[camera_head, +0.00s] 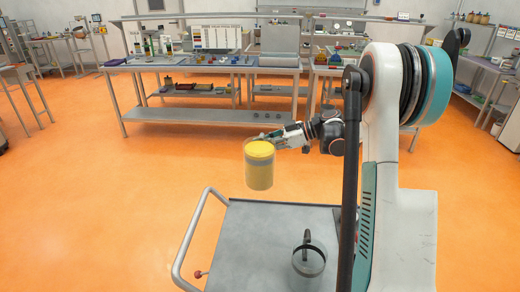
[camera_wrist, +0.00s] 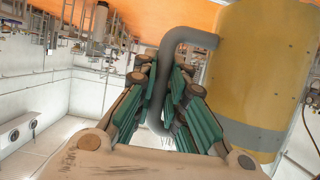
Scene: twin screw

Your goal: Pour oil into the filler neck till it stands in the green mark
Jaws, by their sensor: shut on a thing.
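A yellow jug (camera_head: 259,175) with a grey band hangs upright in the air over the far edge of the grey cart in the head view. It fills the right of the wrist view (camera_wrist: 262,60). My gripper (camera_head: 281,138) is at its upper right side. In the wrist view my gripper's green-padded fingers (camera_wrist: 170,100) are closed around the jug's grey handle (camera_wrist: 178,42). The jug's inside and any oil in it cannot be seen. I cannot make out a filler neck or a green mark in either view.
The grey cart (camera_head: 250,245) has a push rail (camera_head: 190,235) at its left and a round metal holder (camera_head: 309,263) on top. A long workbench (camera_head: 215,66) with several small items stands farther back. Orange floor (camera_head: 100,190) lies open between cart and bench.

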